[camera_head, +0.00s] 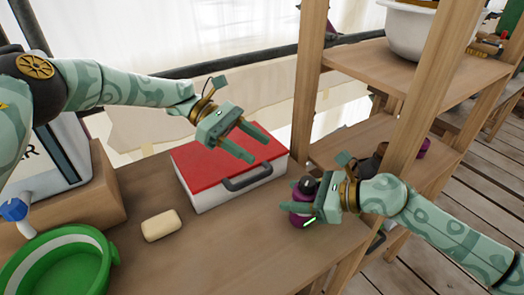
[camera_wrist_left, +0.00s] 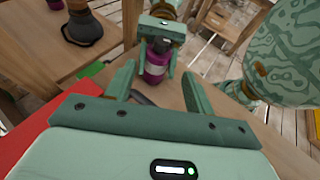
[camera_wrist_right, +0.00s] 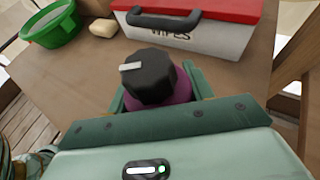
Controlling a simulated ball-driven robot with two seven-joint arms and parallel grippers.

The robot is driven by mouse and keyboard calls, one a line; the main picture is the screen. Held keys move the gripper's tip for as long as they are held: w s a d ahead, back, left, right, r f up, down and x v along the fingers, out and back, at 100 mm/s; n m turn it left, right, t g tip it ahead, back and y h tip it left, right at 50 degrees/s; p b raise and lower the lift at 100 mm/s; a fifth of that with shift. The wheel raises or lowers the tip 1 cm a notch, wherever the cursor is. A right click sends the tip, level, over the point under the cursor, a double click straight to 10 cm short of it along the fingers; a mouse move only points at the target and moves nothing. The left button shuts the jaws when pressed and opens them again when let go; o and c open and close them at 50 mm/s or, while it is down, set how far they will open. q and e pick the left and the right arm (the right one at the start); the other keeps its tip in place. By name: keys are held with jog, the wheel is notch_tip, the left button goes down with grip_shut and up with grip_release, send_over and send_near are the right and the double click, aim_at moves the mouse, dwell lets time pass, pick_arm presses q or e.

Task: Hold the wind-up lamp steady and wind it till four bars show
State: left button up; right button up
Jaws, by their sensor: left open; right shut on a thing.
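The wind-up lamp is a small purple body (camera_head: 299,216) with a dark top, upright on the bench at the front right of the red-lidded box. My right gripper (camera_head: 310,198) is shut around the lamp's body. In the right wrist view its black ribbed knob (camera_wrist_right: 152,80) carries a pale mark pointing left, and the purple body shows beneath. A thin bright green strip shows low by the lamp; I cannot count bars. My left gripper (camera_head: 257,148) is open and empty above the box. The lamp (camera_wrist_left: 155,67) shows beyond its fingers in the left wrist view.
A white wipes box with red lid and dark handle (camera_head: 248,178) stands behind the lamp. A cream block (camera_head: 161,225) and a green tub (camera_head: 57,265) lie left. A wooden shelf post (camera_head: 306,85) rises behind; a white bowl (camera_head: 409,30) sits on the upper shelf.

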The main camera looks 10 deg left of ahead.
aim_at(295, 189)
pick_arm(q)
jog(key=shift+s+r+n+t, duration=0.15)
jog(key=shift+s+n+t, duration=0.4)
jog(key=shift+t, duration=0.25)
jog(key=s+n+t, duration=0.3)
jog(key=s+t, duration=0.1)
jog(key=s, duration=0.1)
jog(key=x, duration=1.2)
jog(key=shift+w+a, duration=0.1)
jog(key=c, duration=1)
